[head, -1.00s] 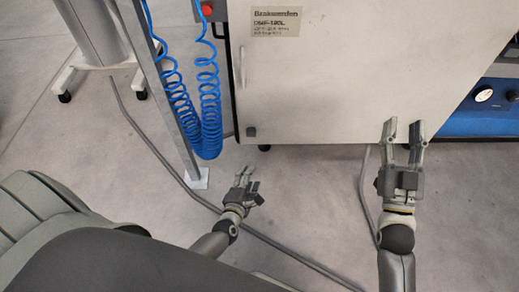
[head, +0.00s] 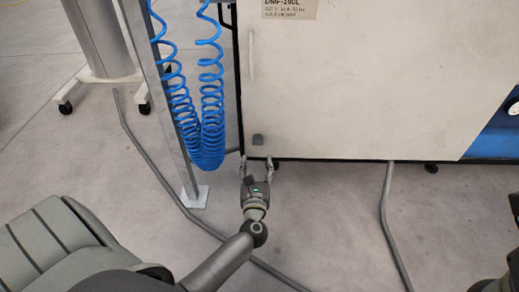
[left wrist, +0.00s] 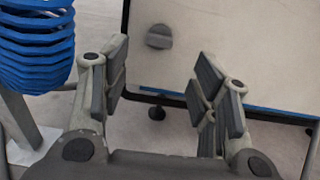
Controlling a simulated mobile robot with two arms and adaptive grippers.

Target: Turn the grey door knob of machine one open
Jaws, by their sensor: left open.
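The grey door knob (head: 258,140) is small and sits near the lower left corner of the white machine door (head: 350,90). In the left wrist view the knob (left wrist: 159,37) shows ahead of the fingers, its ridge roughly level. My left gripper (head: 257,163) is just below the knob in the head view, with its fingers apart. In the left wrist view the left gripper (left wrist: 160,85) is open and empty, and the knob lies beyond the gap between its fingertips, not touched. My right gripper is not visible; only dark parts of my right arm may show at the right edge.
Blue coiled hoses (head: 208,120) hang left of the door beside a metal post (head: 172,100) with a white foot plate. Cables (head: 396,225) run over the grey floor. A wheeled stand (head: 105,60) is at the upper left. A blue machine part (head: 500,138) is at the right.

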